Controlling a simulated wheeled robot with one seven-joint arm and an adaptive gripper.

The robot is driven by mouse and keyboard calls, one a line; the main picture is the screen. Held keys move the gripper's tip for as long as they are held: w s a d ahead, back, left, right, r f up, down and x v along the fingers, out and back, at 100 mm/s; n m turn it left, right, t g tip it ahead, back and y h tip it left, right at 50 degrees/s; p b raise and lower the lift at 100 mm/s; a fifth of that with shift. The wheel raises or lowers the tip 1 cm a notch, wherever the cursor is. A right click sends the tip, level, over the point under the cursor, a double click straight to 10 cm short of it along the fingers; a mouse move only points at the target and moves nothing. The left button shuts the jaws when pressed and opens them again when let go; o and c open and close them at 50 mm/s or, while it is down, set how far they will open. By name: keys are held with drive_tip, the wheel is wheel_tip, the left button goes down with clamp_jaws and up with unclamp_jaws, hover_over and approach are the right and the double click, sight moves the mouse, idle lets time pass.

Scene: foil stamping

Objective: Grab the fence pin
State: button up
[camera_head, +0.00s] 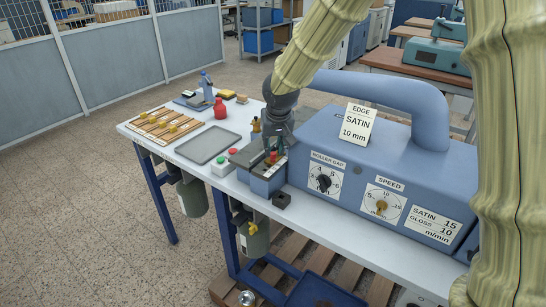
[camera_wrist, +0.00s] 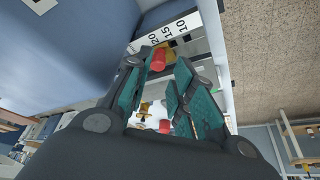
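The fence pin (camera_head: 272,158) has a red head and stands on a small blue block with a scale in front of the blue machine. In the wrist view its red head (camera_wrist: 159,58) shows beside the numbers 20, 15 and 10. My gripper (camera_head: 273,145) points down just above the pin. In the wrist view its teal fingers (camera_wrist: 166,66) are apart, with the red head between their tips, nearer the left finger. I cannot tell whether that finger touches it. The lower part of the pin is hidden.
The blue machine (camera_head: 380,165) with dials stands close at the right. A small black block (camera_head: 281,200) sits near the front edge.

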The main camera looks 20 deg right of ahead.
sight(273, 153)
drive_tip(key=p+x, duration=0.1)
drive_tip(key=x, duration=0.2)
drive_tip(key=shift+w+d+p, duration=0.1)
drive_tip(key=shift+w+p, duration=0.15)
drive_tip(key=shift+p, duration=0.05)
drive_tip(key=shift+x, duration=0.95)
drive_tip(key=c, duration=0.5)
